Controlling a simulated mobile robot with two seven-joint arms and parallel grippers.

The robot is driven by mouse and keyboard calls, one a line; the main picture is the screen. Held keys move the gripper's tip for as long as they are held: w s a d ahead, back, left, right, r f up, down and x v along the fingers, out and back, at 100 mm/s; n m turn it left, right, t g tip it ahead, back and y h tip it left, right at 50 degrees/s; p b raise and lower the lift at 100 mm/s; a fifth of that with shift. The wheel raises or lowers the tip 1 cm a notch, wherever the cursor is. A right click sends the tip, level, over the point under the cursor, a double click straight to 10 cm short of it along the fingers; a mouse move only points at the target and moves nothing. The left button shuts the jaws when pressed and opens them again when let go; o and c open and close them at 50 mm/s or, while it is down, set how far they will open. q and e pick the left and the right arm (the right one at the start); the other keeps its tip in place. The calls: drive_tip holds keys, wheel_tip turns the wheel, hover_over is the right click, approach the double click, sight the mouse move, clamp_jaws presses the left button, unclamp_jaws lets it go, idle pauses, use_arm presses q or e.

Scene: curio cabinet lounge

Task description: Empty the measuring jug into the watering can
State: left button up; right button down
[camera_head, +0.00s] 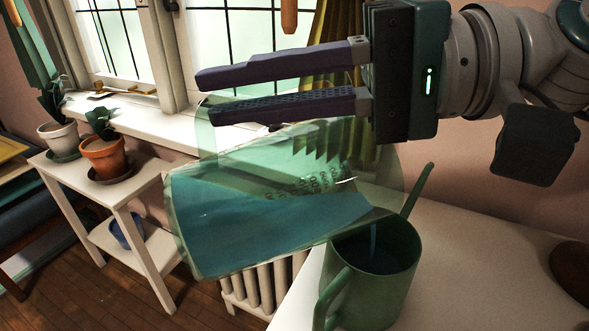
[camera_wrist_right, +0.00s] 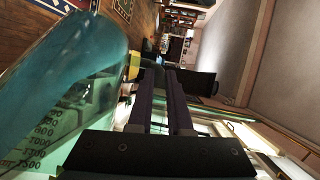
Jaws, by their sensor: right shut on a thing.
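The clear measuring jug (camera_head: 350,185) is tilted well over on its side, its mouth end to the right over the watering can. Blue liquid lies along its lower side, and a thin blue stream runs down into the can. Its printed scale also shows on the jug in the right wrist view (camera_wrist_right: 40,140). My right gripper (camera_head: 209,94) is shut on the jug at its upper side; the exact grip is hard to make out through the clear wall. The green watering can (camera_head: 385,290) stands upright below, spout up to the right, with blue liquid inside. My left gripper is not in view.
The can stands on a white surface (camera_head: 480,250) with clear room to its right; a brown round object (camera_head: 574,270) sits at the far right. A white plant stand (camera_head: 130,205) with potted plants (camera_head: 104,157) is at left. A radiator (camera_head: 265,288) is behind.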

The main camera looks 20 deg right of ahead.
drive_tip(key=shift+d+r+b, duration=0.25)
drive_tip(key=shift+d+b, duration=0.1)
drive_tip(key=shift+b, duration=0.25)
drive_tip(key=shift+d+r+y, duration=0.2)
drive_tip(key=shift+y, duration=0.2)
idle(0.4)
drive_tip(key=shift+d+b, duration=0.1)
drive_tip(key=shift+b, duration=0.3)
